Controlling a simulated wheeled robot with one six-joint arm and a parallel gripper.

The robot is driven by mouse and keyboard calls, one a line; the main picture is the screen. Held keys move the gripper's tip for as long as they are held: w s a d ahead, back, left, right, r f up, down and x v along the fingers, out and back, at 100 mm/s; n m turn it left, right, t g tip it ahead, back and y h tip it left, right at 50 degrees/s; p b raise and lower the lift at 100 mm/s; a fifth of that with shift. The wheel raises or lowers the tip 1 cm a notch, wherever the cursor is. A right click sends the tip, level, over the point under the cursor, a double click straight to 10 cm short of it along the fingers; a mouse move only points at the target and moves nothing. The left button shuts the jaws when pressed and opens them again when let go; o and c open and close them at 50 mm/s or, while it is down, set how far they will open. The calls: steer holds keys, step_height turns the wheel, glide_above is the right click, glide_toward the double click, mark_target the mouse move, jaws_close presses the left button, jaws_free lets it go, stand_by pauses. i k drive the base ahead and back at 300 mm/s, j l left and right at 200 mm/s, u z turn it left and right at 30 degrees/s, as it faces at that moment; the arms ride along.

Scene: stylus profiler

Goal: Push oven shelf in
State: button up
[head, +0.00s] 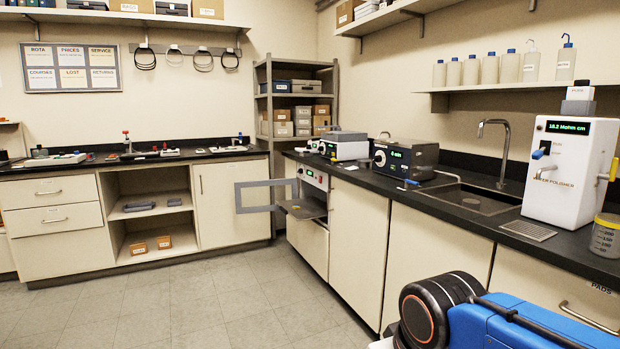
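The oven (313,178) is built in under the black counter, near the room's far corner, with a light control panel on top. Its grey framed door (258,196) with a window stands open, swung out to the left. The oven shelf (311,209) sticks out of the opening, roughly level. A small yellowish item shows on the shelf, too small to name. My gripper is not in view. The inside of the oven is mostly hidden by the angle.
The floor (190,305) before the oven is clear. The right counter (440,196) bears a dark instrument (405,160), a sink (470,199) and a white water polisher (570,170). Cabinets (228,190) line the left wall. A grey rack (295,100) stands in the corner.

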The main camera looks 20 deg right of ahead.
mark_target(311, 207)
steer(key=i+j+z, duration=0.25)
steer(key=i, duration=0.65)
steer(key=i+j+z, duration=0.3)
steer(key=i+j, duration=0.35)
steer(key=i, duration=0.25)
steer(key=i+j+z, duration=0.25)
steer(key=i+j, duration=0.45)
steer(key=i, duration=0.15)
